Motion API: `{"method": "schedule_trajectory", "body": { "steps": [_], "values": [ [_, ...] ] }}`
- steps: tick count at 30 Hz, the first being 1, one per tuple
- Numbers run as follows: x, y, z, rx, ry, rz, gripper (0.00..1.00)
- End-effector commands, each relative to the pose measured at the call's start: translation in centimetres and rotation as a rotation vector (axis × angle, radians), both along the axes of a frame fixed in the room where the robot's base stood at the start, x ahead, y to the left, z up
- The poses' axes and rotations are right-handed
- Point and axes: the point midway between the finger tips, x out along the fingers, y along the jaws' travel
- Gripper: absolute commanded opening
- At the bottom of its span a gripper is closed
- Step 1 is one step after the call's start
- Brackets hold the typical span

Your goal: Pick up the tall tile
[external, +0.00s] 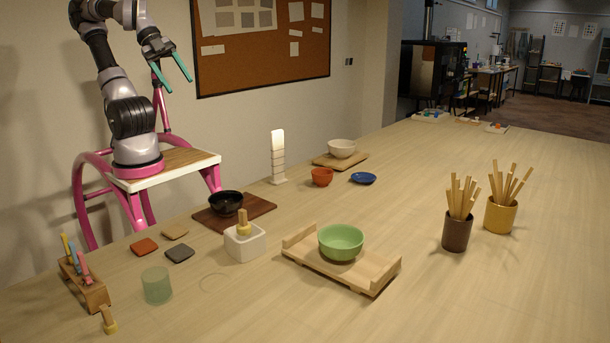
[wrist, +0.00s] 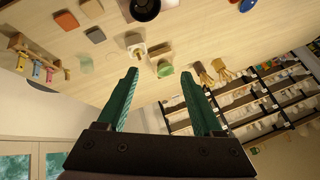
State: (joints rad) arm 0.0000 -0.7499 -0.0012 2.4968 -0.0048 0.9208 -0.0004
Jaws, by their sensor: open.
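The tall tile (external: 278,157) stands upright on a small foot near the wall side of the table. It is a narrow white slab with several horizontal lines and a bright top. I cannot make it out in the wrist view. My gripper (external: 178,84) is raised above and to the left of it, well apart from it. Its two green fingers are spread and empty, and they also show in the wrist view (wrist: 158,73).
A black bowl (external: 226,203) on a dark board and a white block (external: 245,242) stand left of the tile. A red cup (external: 322,177) and blue dish (external: 364,178) are to its right. A green bowl (external: 341,241) sits in front; pinboard (external: 263,40) behind.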

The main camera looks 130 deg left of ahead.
Motion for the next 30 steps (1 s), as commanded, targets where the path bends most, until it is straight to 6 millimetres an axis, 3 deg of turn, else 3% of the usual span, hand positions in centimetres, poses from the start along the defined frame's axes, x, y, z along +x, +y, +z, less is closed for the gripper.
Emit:
{"method": "schedule_trajectory", "body": {
  "steps": [3,5,16,20,24,30],
  "values": [
    [0.0,0.0,0.0,0.0,0.0,0.0,0.68],
    [0.0,0.0,0.0,0.0,0.0,0.0,0.55],
    [0.2,0.5,-0.7,0.013,0.035,0.009,0.55],
    [0.5,2.4,-3.5,0.074,0.174,0.046,0.55],
    [0.5,5.9,-7.6,0.195,0.405,0.106,0.55],
    [-0.3,11.2,-12.0,0.412,0.717,0.166,0.55]
  ]
}}
